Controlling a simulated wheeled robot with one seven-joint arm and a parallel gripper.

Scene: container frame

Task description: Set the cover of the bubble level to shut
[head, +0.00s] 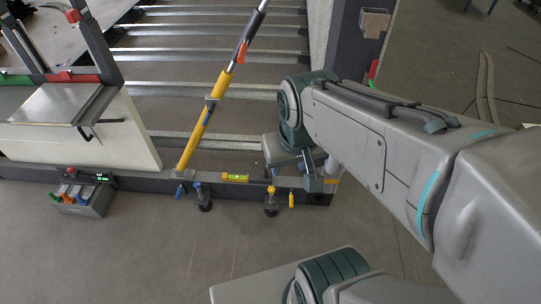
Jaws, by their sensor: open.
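The bubble level (235,177) is a small yellow-green piece on the dark front beam of the frame, just right of the foot of the yellow strut. Its bright face shows from above; its cover is too small to make out. My gripper (273,171) is at the end of my arm, close to the beam and a little right of the level. It is open and apart from the level. My wrist hides much of it, and the fingertips are hard to make out.
A yellow strut (205,122) rises from the beam left of the level. Clamps with blue and yellow knobs (202,196) hang on the beam's front. A grey box of coloured-handled tools (83,202) stands left on the floor. The floor in front is clear.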

